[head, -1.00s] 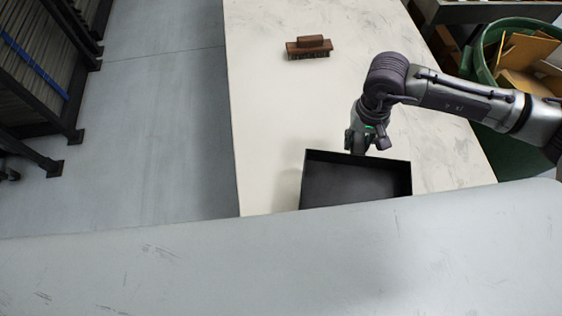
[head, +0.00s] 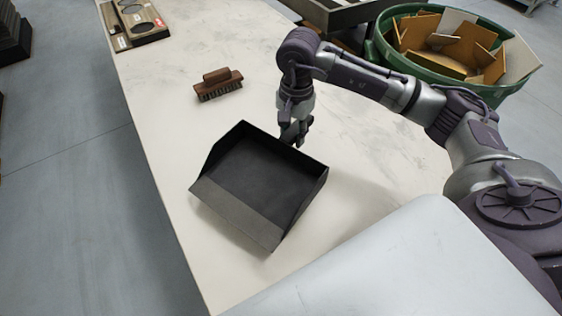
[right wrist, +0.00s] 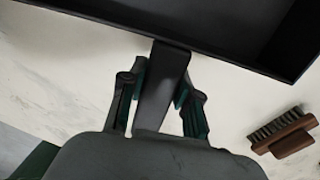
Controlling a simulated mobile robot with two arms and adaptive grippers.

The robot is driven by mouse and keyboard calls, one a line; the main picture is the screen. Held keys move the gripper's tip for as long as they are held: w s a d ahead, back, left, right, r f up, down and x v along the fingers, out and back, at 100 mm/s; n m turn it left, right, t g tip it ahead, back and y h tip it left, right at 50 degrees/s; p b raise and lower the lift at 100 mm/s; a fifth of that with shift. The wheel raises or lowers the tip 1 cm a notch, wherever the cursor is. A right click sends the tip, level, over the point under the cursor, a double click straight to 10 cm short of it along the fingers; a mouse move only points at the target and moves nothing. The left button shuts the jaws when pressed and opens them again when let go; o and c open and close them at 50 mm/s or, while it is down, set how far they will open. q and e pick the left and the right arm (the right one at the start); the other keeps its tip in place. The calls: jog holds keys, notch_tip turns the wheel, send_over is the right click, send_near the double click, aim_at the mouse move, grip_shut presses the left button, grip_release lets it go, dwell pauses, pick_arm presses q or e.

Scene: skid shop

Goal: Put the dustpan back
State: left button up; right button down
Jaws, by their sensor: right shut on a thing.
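The black dustpan (head: 262,178) is in the middle of the head view, over the pale table, its open lip toward the lower left. My right gripper (head: 297,133) is at its back edge, shut on the handle. In the right wrist view the dark handle (right wrist: 163,85) runs between the two fingers of the right gripper (right wrist: 166,97), and the pan (right wrist: 230,25) spreads across the top. A shadow on the table suggests the dustpan is held above it. My left gripper is not in view.
A brown brush (head: 218,84) lies on the table (head: 150,90), left of the gripper. A tray with shaped recesses (head: 133,22) is at the table's far left end. A green bin (head: 440,72) of cardboard scraps stands beyond the table. A pale grey surface (head: 390,265) covers the lower right.

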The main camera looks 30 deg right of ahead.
aim_at(285, 160)
jog(key=a, duration=0.1)
jog(key=s+a+f, duration=0.1)
jog(key=a+f, duration=0.1)
jog(key=shift+s, duration=0.35)
notch_tip(285, 160, down, 4)
jog(key=shift+f+p, duration=0.1)
jog(key=shift+p, duration=0.35)
jog(key=c, duration=0.8)
grip_release()
jog(key=r+b, duration=0.1)
jog(key=r, duration=1.1)
jog(key=shift+d, duration=0.2)
